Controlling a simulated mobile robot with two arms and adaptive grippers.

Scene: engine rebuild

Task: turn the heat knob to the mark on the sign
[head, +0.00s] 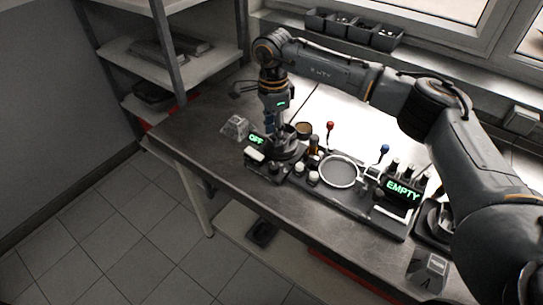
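My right gripper (281,138) points down over the left end of a dark control panel (375,212) on the bench. Its fingers are dark and small, and I cannot tell whether they are open or touch anything. A sign with green letters reading OFF (256,139) stands just left of the gripper. A second sign reading EMPTY (402,190) stands at the panel's right end. Small pale knobs (313,178) sit along the panel front. I cannot make out which one is the heat knob; the gripper covers part of that area. My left gripper is not in view.
A round plate with a bright rim (341,172) lies mid-panel. A red-topped lever (330,127) and a blue-topped lever (384,149) stand behind it. Clear blocks sit at the left (235,127) and front right (430,270). The bench's front left (195,140) is free.

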